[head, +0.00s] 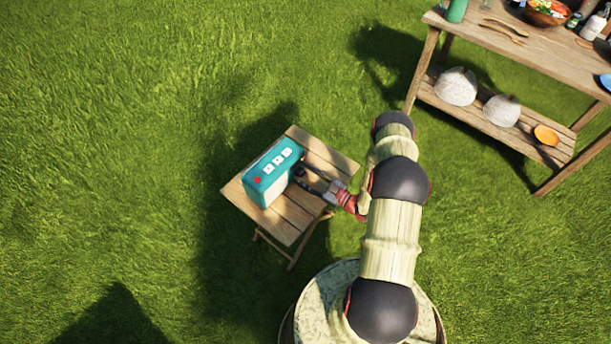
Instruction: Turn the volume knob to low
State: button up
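A teal radio (273,168) with a pale front stands upright on a small wooden folding table (315,168). Its top carries a red button and several white buttons. I cannot make out the volume knob; the radio's right front side is partly behind my gripper. My gripper (303,179) reaches in from the right, with its dark fingers at the radio's right front side. The fingers look spread apart with a gap between them. I cannot tell whether they touch the radio.
A larger wooden table (540,52) stands at the upper right with a salad bowl (547,12), bottles and utensils. Its lower shelf holds two grey stones (456,87) and an orange bowl (546,135). Open grass (110,150) lies left of the small table.

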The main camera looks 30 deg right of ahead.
jog(key=shift+c, duration=1.3)
grip_shut()
